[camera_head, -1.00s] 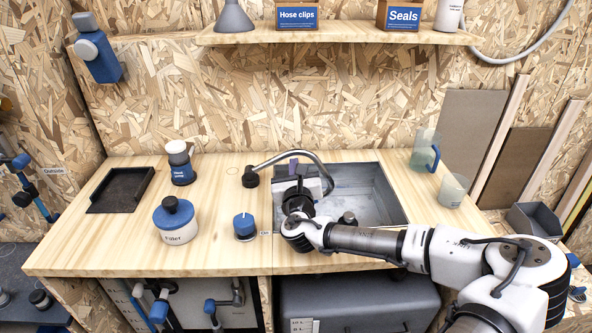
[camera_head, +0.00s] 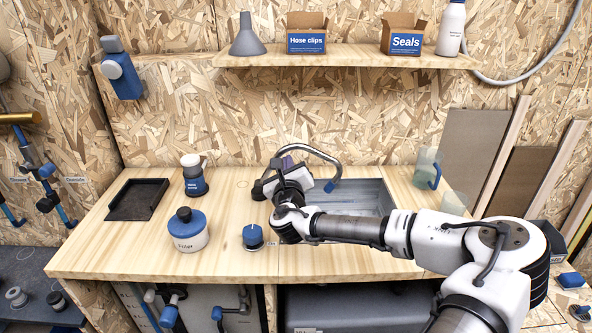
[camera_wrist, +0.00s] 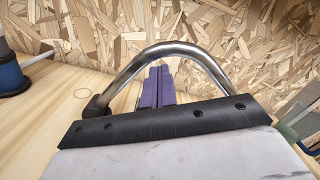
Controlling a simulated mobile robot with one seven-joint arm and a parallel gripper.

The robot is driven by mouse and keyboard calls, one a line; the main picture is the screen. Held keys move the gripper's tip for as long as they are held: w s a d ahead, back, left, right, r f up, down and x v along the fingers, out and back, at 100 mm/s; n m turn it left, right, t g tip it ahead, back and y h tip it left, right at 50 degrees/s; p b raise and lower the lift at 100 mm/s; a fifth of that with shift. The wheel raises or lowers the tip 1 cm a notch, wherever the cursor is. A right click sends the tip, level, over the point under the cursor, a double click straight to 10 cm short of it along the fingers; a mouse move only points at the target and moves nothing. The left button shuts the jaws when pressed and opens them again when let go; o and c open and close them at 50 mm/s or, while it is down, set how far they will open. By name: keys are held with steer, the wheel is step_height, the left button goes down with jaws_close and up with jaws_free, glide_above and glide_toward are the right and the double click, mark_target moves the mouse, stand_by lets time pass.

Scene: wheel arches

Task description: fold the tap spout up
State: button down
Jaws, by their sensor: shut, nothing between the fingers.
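The tap spout (camera_head: 318,152) is a bent metal tube rising from a black base (camera_head: 258,190) at the left end of the sink (camera_head: 360,198). It arches up and over, with a blue tip (camera_head: 330,186) above the sink. My gripper (camera_head: 285,162) is shut and empty, its purple fingers under the arch on its left part. In the wrist view the purple fingertips (camera_wrist: 157,82) lie inside the spout's curve (camera_wrist: 180,48), close to the tube. I cannot tell whether they touch it. My wrist hides part of the sink.
A blue knob (camera_head: 252,236), a blue-lidded pot (camera_head: 188,231) and a bottle (camera_head: 194,178) stand left of my arm. A black tray (camera_head: 138,200) lies at far left. A clear jug (camera_head: 427,168) stands right of the sink. A shelf (camera_head: 340,62) hangs above.

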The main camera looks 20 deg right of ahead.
steer(key=w+a+r+n, duration=0.1)
steer(key=a+r, duration=0.2)
steer(key=a, duration=0.2)
steer(key=shift+w+n, duration=0.2)
steer(key=shift+n, duration=0.1)
steer(key=shift+a, duration=0.2)
stand_by(0.3)
steer(key=shift+f, duration=0.1)
